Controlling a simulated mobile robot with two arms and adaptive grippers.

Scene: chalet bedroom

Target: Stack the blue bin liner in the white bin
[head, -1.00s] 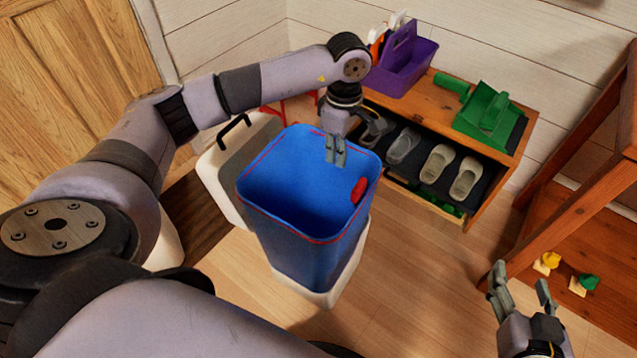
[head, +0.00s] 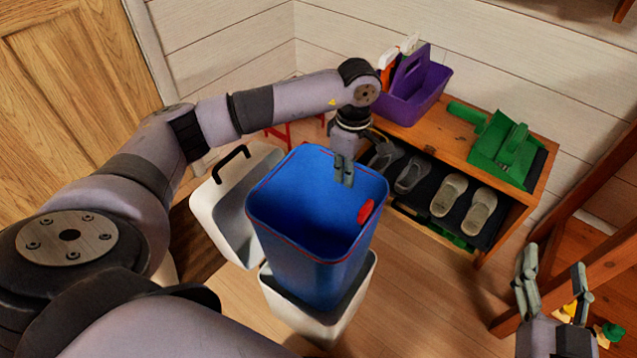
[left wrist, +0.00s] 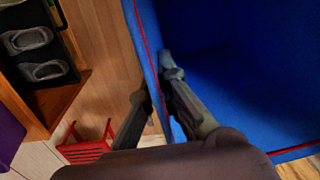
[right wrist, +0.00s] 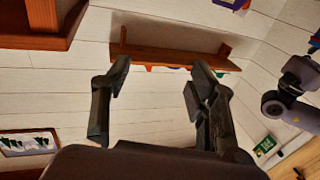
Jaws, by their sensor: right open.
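The blue bin liner (head: 284,244) is a tall, open tub with a red rim line and a red oval on its inner wall. My left gripper (head: 344,176) is shut on its far wall; in the left wrist view one finger is inside the liner (left wrist: 240,75) and one outside. The white bin (head: 300,322) stands on the floor below, with its dark opening partly showing. The liner's bottom overlaps this opening; I cannot tell how far in it is. My right gripper (head: 555,283) is open and empty at the right, away from both.
A white piece with a black handle (head: 205,212) stands left of the liner. Behind is a low wooden shoe cabinet (head: 525,205) with slippers, a purple caddy (head: 428,82) and a green dustpan (head: 497,150). A wooden frame (head: 585,200) is near my right gripper.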

